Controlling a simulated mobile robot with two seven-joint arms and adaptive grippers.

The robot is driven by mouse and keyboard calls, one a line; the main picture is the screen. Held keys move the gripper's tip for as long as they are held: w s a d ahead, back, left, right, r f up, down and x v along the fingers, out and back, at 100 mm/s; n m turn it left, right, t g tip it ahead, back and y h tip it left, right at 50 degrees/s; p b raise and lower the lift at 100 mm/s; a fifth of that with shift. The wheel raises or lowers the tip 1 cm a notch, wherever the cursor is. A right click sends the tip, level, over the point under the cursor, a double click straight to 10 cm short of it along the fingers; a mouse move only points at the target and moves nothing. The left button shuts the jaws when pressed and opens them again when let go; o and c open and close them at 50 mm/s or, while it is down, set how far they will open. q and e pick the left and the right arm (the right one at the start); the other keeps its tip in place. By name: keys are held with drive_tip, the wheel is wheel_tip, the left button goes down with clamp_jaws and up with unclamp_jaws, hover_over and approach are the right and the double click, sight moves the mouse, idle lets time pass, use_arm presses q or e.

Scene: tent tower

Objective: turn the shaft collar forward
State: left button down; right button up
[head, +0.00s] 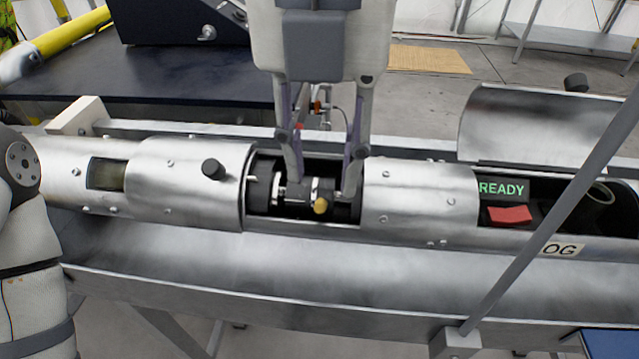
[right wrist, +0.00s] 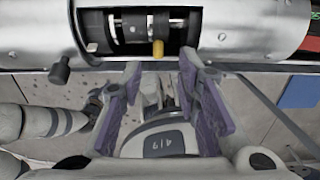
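The shaft collar (head: 321,190) sits in the open middle section of the silver tube, a dark ring on the shaft with a yellow-tipped peg (head: 320,206) pointing toward me. In the right wrist view the collar (right wrist: 160,22) is at the top, with its yellow peg (right wrist: 158,48) hanging down. My right gripper (head: 322,188) comes from above, its fingers apart over the opening on either side of the collar area. The wrist view shows its purple-padded fingers (right wrist: 160,72) spread and nothing between them. Contact with the collar cannot be told. My left gripper is out of view.
The silver tube (head: 420,197) lies in a metal trough (head: 300,270). A green READY display (head: 501,189) and red switch (head: 510,215) are in the right opening, beside a raised curved cover (head: 535,125). A black knob (head: 213,169) protrudes left of the collar. A grey bar (head: 550,210) crosses the right side.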

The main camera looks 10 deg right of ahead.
sight(321, 200)
wheel_tip(321, 200, down, 5)
drive_tip(key=shift+f, duration=0.1)
drive_tip(key=shift+c, duration=0.2)
clamp_jaws()
drive_tip(key=shift+w+d+r+g+y, duration=0.1)
drive_tip(key=shift+w+r+g+y, duration=0.15)
drive_tip(key=shift+g, duration=0.3)
drive_tip(key=shift+w+r+g+y, duration=0.15)
drive_tip(key=shift+w+g, duration=0.15)
drive_tip(key=shift+g, duration=0.25)
drive_tip(key=g, duration=0.2)
drive_tip(key=w+g+y, duration=0.1)
drive_tip(key=shift+w+d+r, duration=0.1)
drive_tip(key=shift+d+r, duration=0.1)
drive_tip(key=shift+r, duration=0.05)
drive_tip(key=shift+o, duration=0.2)
unclamp_jaws()
drive_tip(key=shift+a, duration=0.15)
